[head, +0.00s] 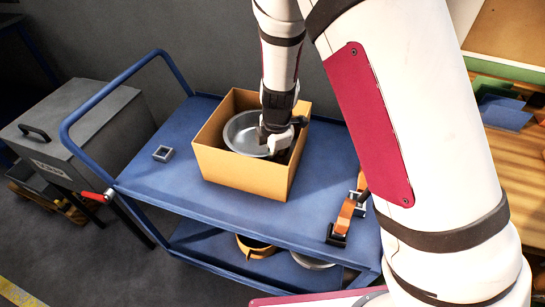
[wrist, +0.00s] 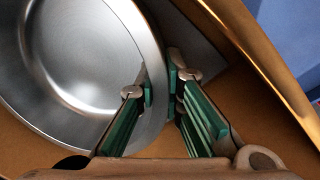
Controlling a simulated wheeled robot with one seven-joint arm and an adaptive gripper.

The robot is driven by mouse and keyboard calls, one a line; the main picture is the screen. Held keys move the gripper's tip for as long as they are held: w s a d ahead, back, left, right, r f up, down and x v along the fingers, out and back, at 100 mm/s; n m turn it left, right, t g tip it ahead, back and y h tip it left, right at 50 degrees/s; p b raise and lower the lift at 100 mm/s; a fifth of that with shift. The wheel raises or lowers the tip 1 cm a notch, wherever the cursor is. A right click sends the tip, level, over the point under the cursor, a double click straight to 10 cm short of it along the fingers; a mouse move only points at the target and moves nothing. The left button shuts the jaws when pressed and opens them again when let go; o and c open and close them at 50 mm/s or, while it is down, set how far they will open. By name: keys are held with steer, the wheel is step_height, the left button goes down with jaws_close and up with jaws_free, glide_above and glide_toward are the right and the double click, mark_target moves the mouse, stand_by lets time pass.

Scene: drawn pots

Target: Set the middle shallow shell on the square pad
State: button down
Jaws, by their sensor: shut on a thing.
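A shallow round silver metal shell (head: 243,133) is inside the open cardboard box on the blue cart. It fills the left of the wrist view (wrist: 85,60). My gripper (head: 268,138) reaches down into the box and is shut on the shell's right rim; in the wrist view its green-padded fingers (wrist: 163,87) stand on either side of the rim. A flat dark grey corner (wrist: 205,48) shows beyond the rim; I cannot tell whether it is the square pad. Whether the shell touches the box floor is hidden.
The cardboard box (head: 240,174) has walls close around my gripper. A small grey square piece (head: 163,153) lies on the cart top (head: 155,185), left of the box. An orange-and-black tool (head: 345,217) lies to the right. An orange-rimmed vessel (head: 255,247) sits on the lower shelf.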

steer(key=shift+f, duration=0.4)
steer(key=shift+f, duration=0.1)
steer(key=shift+f+b, duration=0.35)
steer(key=shift+b, duration=0.05)
steer(key=shift+f, duration=0.2)
steer(key=c, duration=1.7)
jaws_free()
steer(key=shift+r, duration=0.15)
